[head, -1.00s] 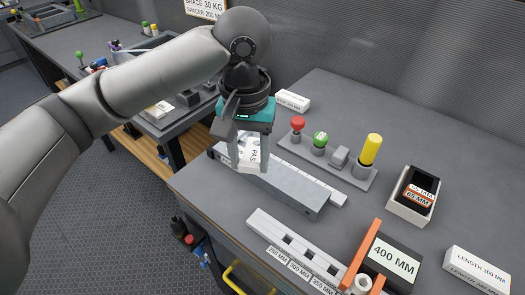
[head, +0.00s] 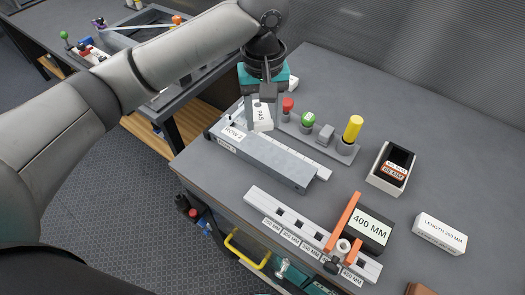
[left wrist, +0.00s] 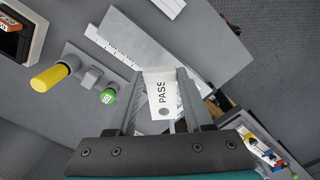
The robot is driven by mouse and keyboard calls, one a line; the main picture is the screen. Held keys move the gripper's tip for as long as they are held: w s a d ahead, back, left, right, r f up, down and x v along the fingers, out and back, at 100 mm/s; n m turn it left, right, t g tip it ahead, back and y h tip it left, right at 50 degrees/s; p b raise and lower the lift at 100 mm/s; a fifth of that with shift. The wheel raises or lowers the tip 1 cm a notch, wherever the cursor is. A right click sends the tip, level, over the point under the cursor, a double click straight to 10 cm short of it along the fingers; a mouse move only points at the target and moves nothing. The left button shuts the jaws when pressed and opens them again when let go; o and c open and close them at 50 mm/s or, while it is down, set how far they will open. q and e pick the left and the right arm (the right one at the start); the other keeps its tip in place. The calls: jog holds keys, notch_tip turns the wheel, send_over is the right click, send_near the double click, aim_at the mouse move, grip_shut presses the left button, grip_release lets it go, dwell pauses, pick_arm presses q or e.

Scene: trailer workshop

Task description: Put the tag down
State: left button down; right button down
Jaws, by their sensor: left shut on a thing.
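My left gripper (head: 262,112) is shut on a white tag (head: 263,118) printed PASS. In the head view the tag hangs at the fingertips, beside the left end of a grey metal bar (head: 265,162). In the left wrist view the tag (left wrist: 161,92) sits between the two fingers, its printed face toward the camera, with the bar (left wrist: 190,38) beyond it. The tag looks clear of the bench, but its height is hard to tell. My right gripper is not in view.
A base with red (head: 288,104), green (head: 308,119) and yellow (head: 353,129) knobs stands close to the right of the gripper.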

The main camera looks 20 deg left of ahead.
aim_at(263, 160)
pick_arm(q)
notch_tip(263, 160, down, 12)
jog(key=shift+r+b, duration=0.1)
jog(key=shift+b, duration=0.45)
jog(key=shift+c, duration=1.5)
grip_release()
notch_tip(263, 160, up, 12)
jog(key=shift+p, duration=0.6)
